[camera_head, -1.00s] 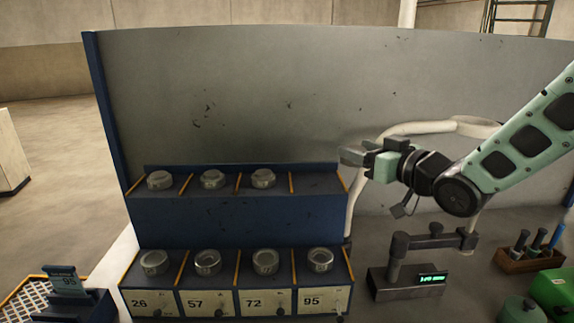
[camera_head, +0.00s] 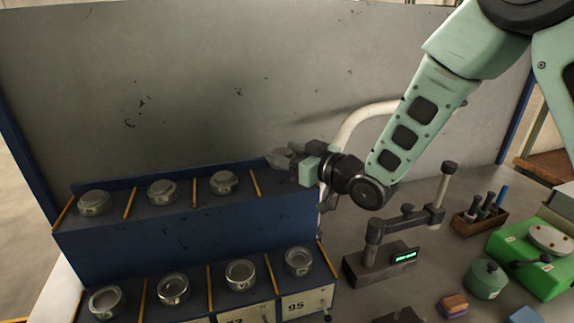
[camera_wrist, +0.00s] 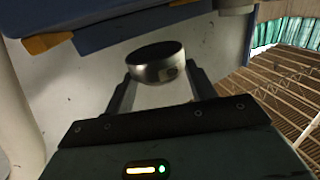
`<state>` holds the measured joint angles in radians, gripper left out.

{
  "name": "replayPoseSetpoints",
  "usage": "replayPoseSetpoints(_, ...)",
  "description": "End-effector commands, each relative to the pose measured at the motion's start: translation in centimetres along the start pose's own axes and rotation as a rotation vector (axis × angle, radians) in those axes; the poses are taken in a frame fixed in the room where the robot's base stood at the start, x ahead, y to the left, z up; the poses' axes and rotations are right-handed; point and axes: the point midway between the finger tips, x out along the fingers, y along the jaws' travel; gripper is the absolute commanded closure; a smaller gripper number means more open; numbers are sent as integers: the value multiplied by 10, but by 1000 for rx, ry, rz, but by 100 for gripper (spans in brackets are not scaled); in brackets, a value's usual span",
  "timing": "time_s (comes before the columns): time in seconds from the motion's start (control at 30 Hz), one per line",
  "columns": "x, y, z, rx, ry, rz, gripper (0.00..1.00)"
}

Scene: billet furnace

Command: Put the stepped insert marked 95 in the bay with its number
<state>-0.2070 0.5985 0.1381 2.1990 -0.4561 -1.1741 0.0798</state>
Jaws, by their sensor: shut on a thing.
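My gripper (camera_head: 292,165) is shut on a round metal insert (camera_head: 276,159), at the right end of the rack's upper shelf. In the wrist view the insert (camera_wrist: 155,68) sits between the two fingers; a small mark on its side is too dim to read. The blue rack (camera_head: 190,238) has two rows of bays. The upper right bay (camera_head: 283,183), just below the held insert, looks empty. The plate marked 95 (camera_head: 296,306) is under the right lower bay, which holds a ring-shaped insert (camera_head: 298,260). Any gap between held insert and shelf is unclear.
Three inserts stand in the other upper bays, among them one (camera_head: 224,182) next to the empty bay. Yellow dividers (camera_head: 256,183) separate bays. A dark gauge stand (camera_head: 378,262) with a green display is right of the rack. A white pipe (camera_head: 350,125) passes behind my gripper.

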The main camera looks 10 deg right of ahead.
Motion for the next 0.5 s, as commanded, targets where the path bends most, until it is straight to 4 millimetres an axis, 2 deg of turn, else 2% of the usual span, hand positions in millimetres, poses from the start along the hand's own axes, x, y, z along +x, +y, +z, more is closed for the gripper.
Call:
replayPoseSetpoints(0.23,2,0,29,2,-1,-1,88)
replayPoseSetpoints(0.5,2,0,35,0,3,-1,88)
